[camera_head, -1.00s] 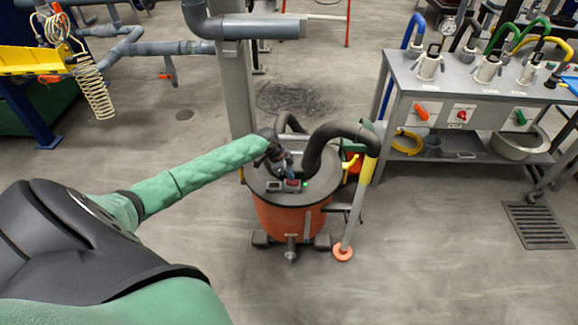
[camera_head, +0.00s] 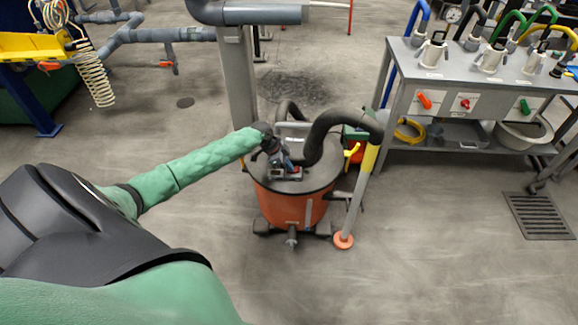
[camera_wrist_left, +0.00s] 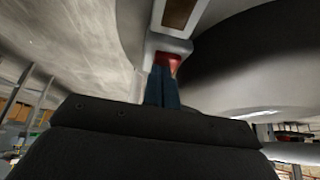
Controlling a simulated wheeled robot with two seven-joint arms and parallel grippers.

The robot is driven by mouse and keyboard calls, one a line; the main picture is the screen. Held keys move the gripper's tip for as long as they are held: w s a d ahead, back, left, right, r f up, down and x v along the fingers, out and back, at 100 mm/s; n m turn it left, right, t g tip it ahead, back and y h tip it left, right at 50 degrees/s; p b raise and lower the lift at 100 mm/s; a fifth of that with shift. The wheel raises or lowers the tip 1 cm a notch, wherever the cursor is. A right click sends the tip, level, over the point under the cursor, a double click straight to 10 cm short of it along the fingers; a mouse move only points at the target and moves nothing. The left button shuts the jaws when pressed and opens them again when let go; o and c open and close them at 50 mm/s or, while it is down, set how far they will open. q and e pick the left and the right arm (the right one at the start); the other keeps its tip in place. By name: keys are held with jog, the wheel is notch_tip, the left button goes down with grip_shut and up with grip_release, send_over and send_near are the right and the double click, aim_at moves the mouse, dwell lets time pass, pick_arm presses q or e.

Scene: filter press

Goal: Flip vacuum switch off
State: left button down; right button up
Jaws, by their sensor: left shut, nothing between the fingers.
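The vacuum (camera_head: 285,208) is an orange drum with a dark grey lid, standing on the floor in the middle of the head view. My left arm reaches in from the left, and my left gripper (camera_head: 284,164) is low over the lid, at the switch box. In the left wrist view the red switch (camera_wrist_left: 174,61) sits in a pale housing (camera_wrist_left: 165,45). The blue fingers of my left gripper (camera_wrist_left: 163,72) are shut and empty, with their tips right at the red switch. I cannot tell whether they touch it. My right gripper is not in view.
A thick black hose (camera_head: 340,120) arches over the lid to a grey and yellow wand (camera_head: 358,195) at the drum's right. A grey post (camera_head: 238,80) stands behind. A metal bench (camera_head: 470,90) is at the right. The floor in front is clear.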

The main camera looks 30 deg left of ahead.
pick_arm(q)
jog(key=shift+d, duration=0.1)
jog(key=shift+w+d+r, duration=0.2)
jog(key=shift+w+d, duration=0.2)
jog(key=shift+d, duration=0.15)
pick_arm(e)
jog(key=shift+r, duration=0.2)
